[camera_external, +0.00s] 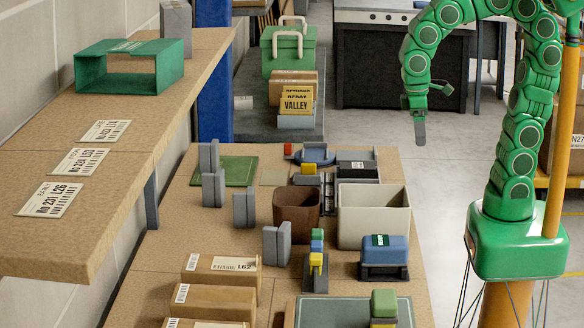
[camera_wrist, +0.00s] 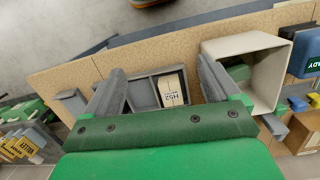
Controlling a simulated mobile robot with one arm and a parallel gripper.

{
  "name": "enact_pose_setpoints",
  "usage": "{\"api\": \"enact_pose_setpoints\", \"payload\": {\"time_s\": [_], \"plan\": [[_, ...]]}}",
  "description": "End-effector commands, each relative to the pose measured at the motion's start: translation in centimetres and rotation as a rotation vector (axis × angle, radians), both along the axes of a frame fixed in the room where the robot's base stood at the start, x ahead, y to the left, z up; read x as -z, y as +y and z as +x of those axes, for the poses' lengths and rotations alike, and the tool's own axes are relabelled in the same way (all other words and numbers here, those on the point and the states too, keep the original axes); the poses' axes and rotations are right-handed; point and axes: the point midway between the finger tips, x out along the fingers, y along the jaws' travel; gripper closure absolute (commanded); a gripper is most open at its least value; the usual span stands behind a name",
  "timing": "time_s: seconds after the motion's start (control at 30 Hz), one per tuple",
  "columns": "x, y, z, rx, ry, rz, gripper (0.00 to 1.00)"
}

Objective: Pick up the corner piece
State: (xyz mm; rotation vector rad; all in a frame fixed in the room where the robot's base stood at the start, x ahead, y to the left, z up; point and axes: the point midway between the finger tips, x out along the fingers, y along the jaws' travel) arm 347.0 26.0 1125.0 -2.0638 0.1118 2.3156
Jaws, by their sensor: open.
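My gripper (camera_external: 419,118) hangs in the air beyond the right edge of the worktop in the external view, fingers down. In the wrist view my gripper (camera_wrist: 161,70) is open, with two grey fingers apart and nothing held between them. Between the fingers lies a grey divided tray (camera_wrist: 143,95), some way below, with a labelled box (camera_wrist: 172,89) in it. No piece is clearly recognisable as the corner piece. Grey upright pieces stand on the worktop: a stepped one (camera_external: 212,188), a block (camera_external: 244,208) and a tilted pair (camera_external: 277,244).
A white bin (camera_external: 373,222) and a brown bin (camera_external: 296,212) stand mid-worktop. The white bin also shows in the wrist view (camera_wrist: 272,75). A blue-grey item (camera_external: 384,250) and cardboard boxes (camera_external: 221,271) are nearer. A raised shelf (camera_external: 120,185) overhangs the left side.

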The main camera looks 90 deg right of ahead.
Motion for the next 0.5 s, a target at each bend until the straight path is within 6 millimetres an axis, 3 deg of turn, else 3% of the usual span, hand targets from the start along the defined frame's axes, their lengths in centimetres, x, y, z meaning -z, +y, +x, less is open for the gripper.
{"api": "enact_pose_setpoints", "payload": {"time_s": [0.5], "plan": [[0.1, 5.3, 12.1, 0.054, -0.030, -0.017, 0.11]]}}
